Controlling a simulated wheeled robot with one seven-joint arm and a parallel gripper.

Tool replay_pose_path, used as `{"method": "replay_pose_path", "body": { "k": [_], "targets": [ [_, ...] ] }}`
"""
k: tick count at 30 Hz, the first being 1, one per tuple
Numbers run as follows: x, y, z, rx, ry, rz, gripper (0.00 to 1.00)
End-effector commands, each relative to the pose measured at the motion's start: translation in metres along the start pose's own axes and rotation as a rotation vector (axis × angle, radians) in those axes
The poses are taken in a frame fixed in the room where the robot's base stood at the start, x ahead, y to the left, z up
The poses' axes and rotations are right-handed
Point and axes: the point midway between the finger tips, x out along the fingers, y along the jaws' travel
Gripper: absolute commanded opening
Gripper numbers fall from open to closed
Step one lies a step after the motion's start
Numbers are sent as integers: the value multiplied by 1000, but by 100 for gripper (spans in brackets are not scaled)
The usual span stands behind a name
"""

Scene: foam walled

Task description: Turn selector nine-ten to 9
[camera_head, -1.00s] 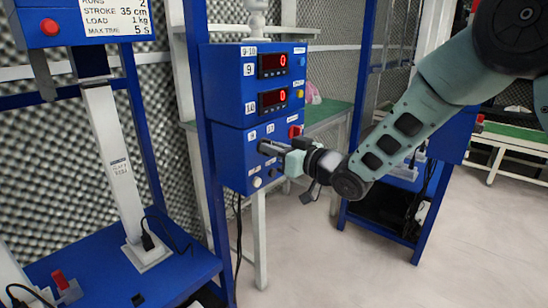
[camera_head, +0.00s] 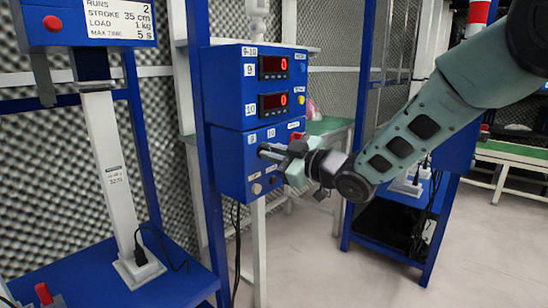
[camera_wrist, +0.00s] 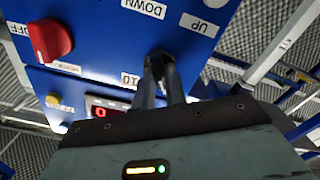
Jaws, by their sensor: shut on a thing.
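The selector (camera_wrist: 158,58) is a small dark knob on the lower blue panel, mostly hidden between the fingers in the wrist view. My gripper (camera_wrist: 160,75) is shut on it, with both fingers reaching the panel face. In the head view my gripper (camera_head: 264,151) meets the panel just below the labels 9 (camera_head: 252,139) and 10 (camera_head: 271,133). The 10 label also shows beside the fingers in the wrist view (camera_wrist: 130,80). The fingers and gripper body hide the knob's pointer, so its setting cannot be read.
Two red displays (camera_head: 273,67) sit above on the control box (camera_head: 225,90). A red switch (camera_wrist: 48,40) is on the same panel, near the DOWN label (camera_wrist: 145,7). A blue post (camera_head: 200,130) stands left of the box. The floor at right is clear.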

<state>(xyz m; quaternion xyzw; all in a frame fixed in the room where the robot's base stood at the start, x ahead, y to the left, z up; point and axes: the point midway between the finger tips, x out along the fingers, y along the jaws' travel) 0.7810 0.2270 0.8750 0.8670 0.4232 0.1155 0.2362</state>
Motion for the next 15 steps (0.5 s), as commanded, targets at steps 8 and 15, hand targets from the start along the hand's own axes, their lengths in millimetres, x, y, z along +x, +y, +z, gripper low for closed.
{"method": "replay_pose_path", "body": {
  "k": [8,15],
  "targets": [
    [0,0,1,-9,-2,-1,0],
    [0,0,1,-8,-2,-1,35]
  ]
}}
